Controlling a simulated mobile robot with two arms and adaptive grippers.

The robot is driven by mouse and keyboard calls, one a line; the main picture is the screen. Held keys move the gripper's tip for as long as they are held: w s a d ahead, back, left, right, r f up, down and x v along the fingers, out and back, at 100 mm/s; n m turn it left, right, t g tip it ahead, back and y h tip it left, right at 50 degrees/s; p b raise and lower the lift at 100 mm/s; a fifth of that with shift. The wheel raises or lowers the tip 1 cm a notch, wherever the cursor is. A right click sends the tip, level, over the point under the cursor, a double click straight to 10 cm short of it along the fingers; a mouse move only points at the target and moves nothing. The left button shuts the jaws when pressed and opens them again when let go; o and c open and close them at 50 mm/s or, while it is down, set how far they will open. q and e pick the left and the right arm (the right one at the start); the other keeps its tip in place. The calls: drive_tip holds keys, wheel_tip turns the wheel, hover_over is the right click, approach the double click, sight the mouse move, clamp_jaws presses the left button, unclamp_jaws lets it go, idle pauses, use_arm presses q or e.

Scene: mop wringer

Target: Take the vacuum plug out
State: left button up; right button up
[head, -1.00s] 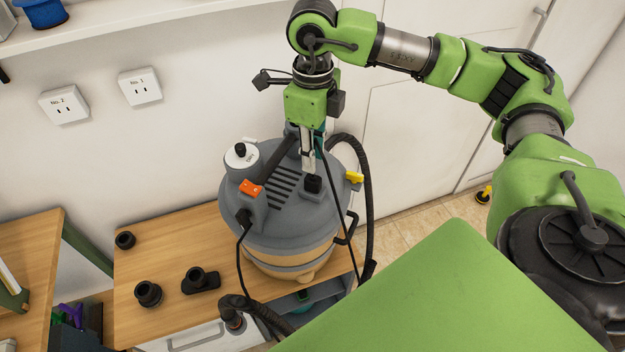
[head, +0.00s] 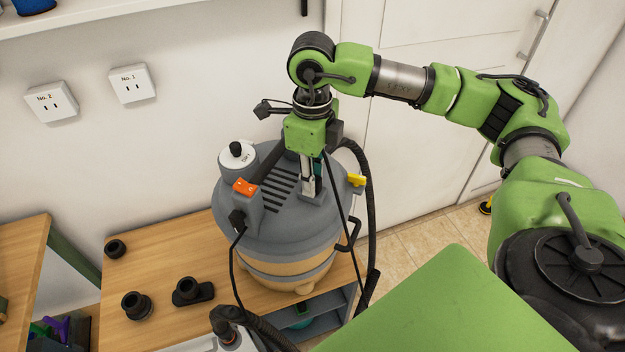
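The grey vacuum (head: 262,228) with a tan lower band stands on a wooden bench top. My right gripper (head: 311,190) points straight down at a raised grey block on the right of its lid. The small black plug on that block is now hidden by the fingers, so I cannot tell whether they are closed on it. A thin black cord (head: 346,231) runs down the vacuum's right side. Another black plug (head: 237,217) with a cord sits at the front left, under an orange switch (head: 245,187). My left gripper is not in view.
Two white wall outlets, No. 2 (head: 51,102) and No. 1 (head: 132,83), are at the left. Several black fittings lie on the bench top (head: 160,255). A thick black hose (head: 369,200) curves behind the vacuum's right side. A yellow switch (head: 356,180) is close right of the gripper.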

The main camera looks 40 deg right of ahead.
clamp_jaws()
drive_tip(key=shift+r, duration=0.15)
drive_tip(key=shift+r, duration=0.1)
drive_tip(key=shift+r+p, duration=1.6)
drive_tip(key=shift+r, duration=0.85)
